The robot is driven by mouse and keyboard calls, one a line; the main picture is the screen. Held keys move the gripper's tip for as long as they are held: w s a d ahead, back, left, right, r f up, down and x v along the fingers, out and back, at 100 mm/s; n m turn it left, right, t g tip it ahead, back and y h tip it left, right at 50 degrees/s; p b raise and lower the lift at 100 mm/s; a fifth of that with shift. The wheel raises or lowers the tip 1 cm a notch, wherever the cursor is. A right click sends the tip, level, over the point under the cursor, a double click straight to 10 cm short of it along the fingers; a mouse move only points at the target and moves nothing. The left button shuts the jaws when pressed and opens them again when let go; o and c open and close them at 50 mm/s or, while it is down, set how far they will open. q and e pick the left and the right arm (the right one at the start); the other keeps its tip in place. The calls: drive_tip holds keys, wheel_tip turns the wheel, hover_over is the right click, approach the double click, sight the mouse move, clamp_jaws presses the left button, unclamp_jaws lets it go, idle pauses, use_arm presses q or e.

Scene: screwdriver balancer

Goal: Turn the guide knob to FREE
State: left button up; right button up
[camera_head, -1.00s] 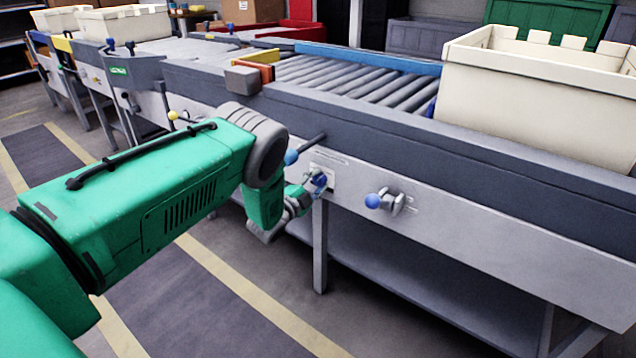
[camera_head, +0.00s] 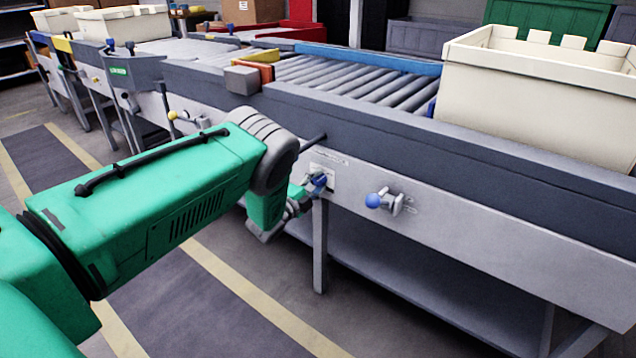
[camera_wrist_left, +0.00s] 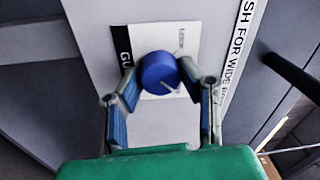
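The blue round guide knob (camera_wrist_left: 160,73) sits on a white label plate (camera_wrist_left: 188,38) in the left wrist view. A pale pointer mark on it points to the lower right. The plate's small print is too blurred to read and its "GU..." lettering is partly hidden. My left gripper (camera_wrist_left: 159,78) has its fingertips on both sides of the knob, apparently closed on it. In the head view my left gripper (camera_head: 309,190) is at the knob on the conveyor's side panel. My right gripper is not in view.
A second blue-ended handle (camera_head: 384,201) sticks out of the panel (camera_head: 480,245) to the right. A dark rod (camera_head: 312,142) juts out just above my left wrist. A cream crate (camera_head: 540,105) stands on the conveyor. The floor below is open.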

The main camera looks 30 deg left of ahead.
use_arm(q)
drive_tip(key=o, duration=0.4)
drive_tip(key=shift+s+f, duration=0.2)
drive_tip(key=shift+f, duration=0.2)
drive_tip(key=shift+c, duration=0.2)
drive_tip(key=shift+w+a+r, duration=0.1)
drive_tip(key=shift+r, duration=0.1)
drive_tip(key=s+a, duration=0.1)
drive_tip(key=s, duration=1.1)
drive_tip(key=shift+f, duration=0.45)
